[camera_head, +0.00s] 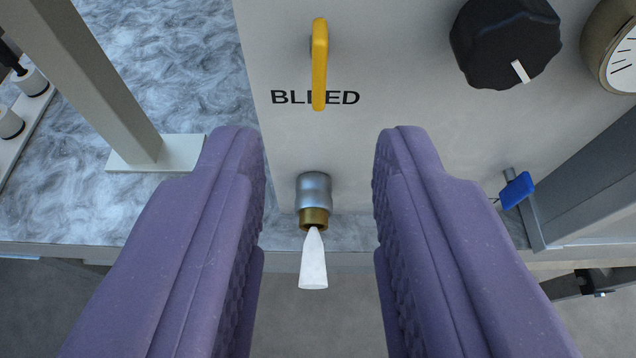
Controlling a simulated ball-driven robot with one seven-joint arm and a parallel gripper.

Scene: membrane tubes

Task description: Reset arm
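My gripper (318,185) is open, with its two purple padded fingers wide apart and nothing between their pads. Beyond and between the fingers, a steel and brass nozzle (314,195) sticks out of a light grey panel (400,110). A white tapered piece (313,265) shows at the nozzle's mouth; I cannot tell whether it is a solid tip or a stream. Above the nozzle is a yellow lever (319,65), upright over the word BLEED. The fingers look clear of the nozzle and the lever.
A black knob (505,42) and a round gauge (612,50) sit at the upper right. A blue-handled part (516,190) is at the right. A grey post (90,80) stands on the marbled counter (180,60) at the left, beside a rack (28,110). The floor shows below the counter edge.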

